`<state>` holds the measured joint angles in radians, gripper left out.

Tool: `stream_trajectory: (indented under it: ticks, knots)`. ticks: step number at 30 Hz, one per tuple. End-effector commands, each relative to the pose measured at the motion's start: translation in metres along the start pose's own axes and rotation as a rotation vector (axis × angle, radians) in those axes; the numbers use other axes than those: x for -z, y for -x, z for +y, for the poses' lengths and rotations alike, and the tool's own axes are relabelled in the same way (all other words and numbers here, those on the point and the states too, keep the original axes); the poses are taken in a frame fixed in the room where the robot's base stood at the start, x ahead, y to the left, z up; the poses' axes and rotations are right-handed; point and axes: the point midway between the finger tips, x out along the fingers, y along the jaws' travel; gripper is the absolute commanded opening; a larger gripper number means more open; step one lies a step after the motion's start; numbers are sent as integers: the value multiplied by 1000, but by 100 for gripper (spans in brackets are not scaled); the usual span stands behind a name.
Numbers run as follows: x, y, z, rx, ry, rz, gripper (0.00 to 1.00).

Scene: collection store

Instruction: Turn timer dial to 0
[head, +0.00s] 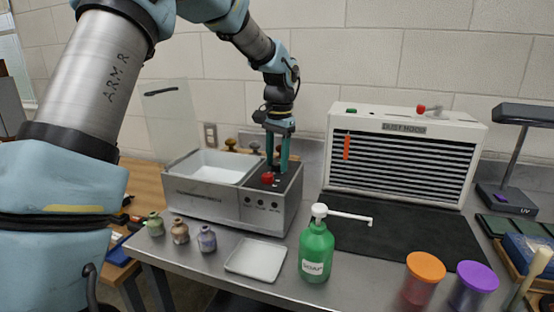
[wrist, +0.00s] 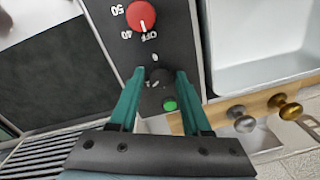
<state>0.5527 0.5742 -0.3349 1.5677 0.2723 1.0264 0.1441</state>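My gripper (head: 277,165) points down over the dark control panel of a grey bath unit. In the wrist view my gripper (wrist: 159,75) is open, with its teal fingers on either side of a small black dial (wrist: 158,77), apparently the timer dial. I cannot tell whether the fingers touch it. A "0" mark shows beside the dial; its pointer is not clear. A red dial (wrist: 141,16) marked "OFF", "40" and "50" is next to it on the panel, and the red dial also shows in the head view (head: 268,179). In the head view the fingers hide the black dial.
A green button (wrist: 170,105) is close to the fingers. The unit's white basin (head: 214,167) is open, its lid (head: 172,115) raised. A green pump bottle (head: 315,252), a white tray (head: 256,259) and small jars (head: 180,231) stand in front. A dust hood (head: 405,155) is at right.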

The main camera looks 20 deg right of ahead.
Motion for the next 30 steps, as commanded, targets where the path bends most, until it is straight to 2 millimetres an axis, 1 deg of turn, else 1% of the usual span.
stream_trajectory:
  ticks: [1, 2, 12, 23, 30]
  knots:
    - [0, 0, 0, 0, 0, 0, 41]
    - [0, 0, 0, 0, 0, 0, 38]
    - [0, 0, 0, 0, 0, 0, 0]
    - [0, 0, 0, 1, 9, 0, 0]
    - [1, 0, 0, 0, 93, -5, 0]
